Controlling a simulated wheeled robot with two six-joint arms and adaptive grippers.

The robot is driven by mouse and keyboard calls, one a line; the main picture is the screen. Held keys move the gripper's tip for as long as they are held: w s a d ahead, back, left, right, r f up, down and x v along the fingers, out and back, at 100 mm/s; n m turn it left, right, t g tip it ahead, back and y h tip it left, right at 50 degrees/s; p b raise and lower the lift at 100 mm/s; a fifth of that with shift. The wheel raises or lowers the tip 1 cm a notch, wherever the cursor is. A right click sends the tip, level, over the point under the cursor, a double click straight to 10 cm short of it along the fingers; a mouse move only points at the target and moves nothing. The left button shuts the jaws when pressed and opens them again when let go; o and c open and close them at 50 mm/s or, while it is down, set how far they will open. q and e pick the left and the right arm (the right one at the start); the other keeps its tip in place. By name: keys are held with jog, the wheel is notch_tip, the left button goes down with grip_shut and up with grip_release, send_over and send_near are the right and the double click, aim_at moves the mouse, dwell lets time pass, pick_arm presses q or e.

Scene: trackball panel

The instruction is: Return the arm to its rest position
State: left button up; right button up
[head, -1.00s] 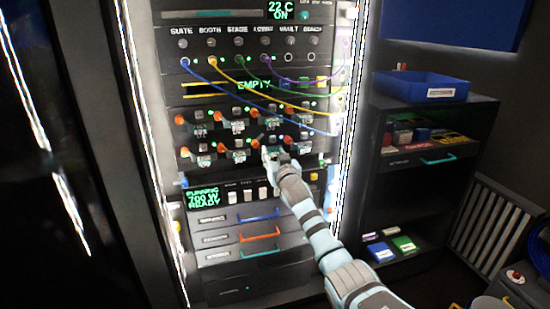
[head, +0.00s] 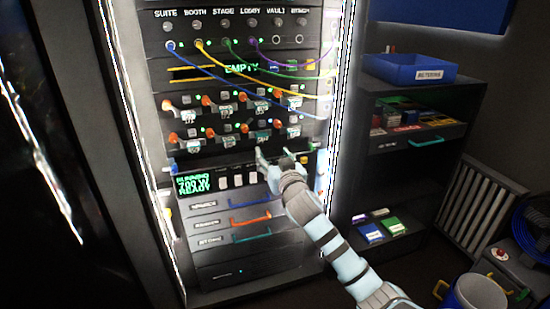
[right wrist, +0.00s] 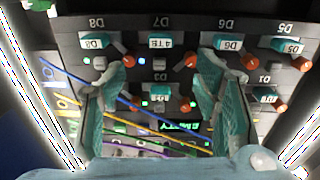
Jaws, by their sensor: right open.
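My right gripper (head: 281,158) is open and empty in the head view. It is in front of the rack, low and right of the lower row of drive bays (head: 236,133). In the right wrist view its two spread fingers (right wrist: 162,85) frame the drive bays, seen upside down with labels such as D7 and D6. The bays have orange latches, and a drive marked 4 TB (right wrist: 160,43) sits in one. No object is between the fingers. The right arm (head: 335,245) reaches in from the lower right. My left gripper is not in view.
The rack also holds a patch panel with coloured cables (head: 220,70), a green display (head: 193,183) and drawers with coloured handles (head: 250,220). A dark shelf (head: 410,190) with a blue bin (head: 408,70) stands right. A blue-white bucket (head: 475,295) is at lower right.

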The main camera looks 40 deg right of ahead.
jog(key=shift+s+a, duration=0.3)
jog(key=shift+s, duration=0.35)
